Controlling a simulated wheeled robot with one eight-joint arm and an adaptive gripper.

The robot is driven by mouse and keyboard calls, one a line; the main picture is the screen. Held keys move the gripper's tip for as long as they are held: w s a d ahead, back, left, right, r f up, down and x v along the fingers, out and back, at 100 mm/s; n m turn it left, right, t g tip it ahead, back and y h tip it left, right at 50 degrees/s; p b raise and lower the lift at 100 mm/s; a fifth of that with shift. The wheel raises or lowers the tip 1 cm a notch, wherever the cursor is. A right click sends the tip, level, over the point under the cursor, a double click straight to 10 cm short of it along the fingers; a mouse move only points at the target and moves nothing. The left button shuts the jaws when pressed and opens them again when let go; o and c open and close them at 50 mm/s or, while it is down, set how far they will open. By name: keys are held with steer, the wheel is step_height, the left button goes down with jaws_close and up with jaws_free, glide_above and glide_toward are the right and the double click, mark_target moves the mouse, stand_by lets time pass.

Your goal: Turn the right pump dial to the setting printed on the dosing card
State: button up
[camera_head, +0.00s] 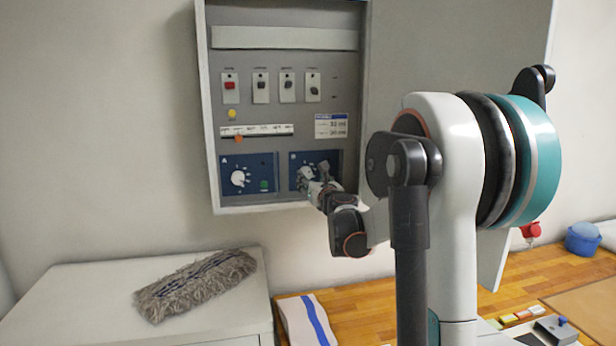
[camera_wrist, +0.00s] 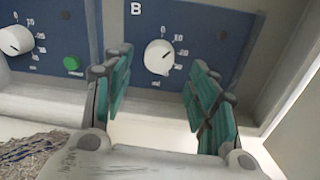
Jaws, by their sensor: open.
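The right pump dial, a white knob on the blue plate marked B, shows in the wrist view (camera_wrist: 158,57) with printed numbers around it. My gripper (camera_wrist: 157,85) is open there, with its teal fingers apart on either side below the dial and nothing between them. In the head view my gripper (camera_head: 318,180) is in front of the B plate and hides most of its dial. The left pump dial (camera_head: 238,178) sits on the plate marked A. The dosing card (camera_head: 331,126), white with a blue header, is on the panel above B; its text is too small to read surely.
The grey panel (camera_head: 270,57) carries several switches (camera_head: 260,84), a yellow button (camera_head: 232,114) and a slider scale (camera_head: 256,131). A green button (camera_wrist: 71,63) is beside dial A. A mop head (camera_head: 195,284) lies on the white cabinet (camera_head: 70,290) below. The panel door stands open at the right.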

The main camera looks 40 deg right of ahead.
mark_target(307, 175)
steer(key=x, duration=0.5)
steer(key=shift+s, duration=0.1)
steer(key=c, duration=1.1)
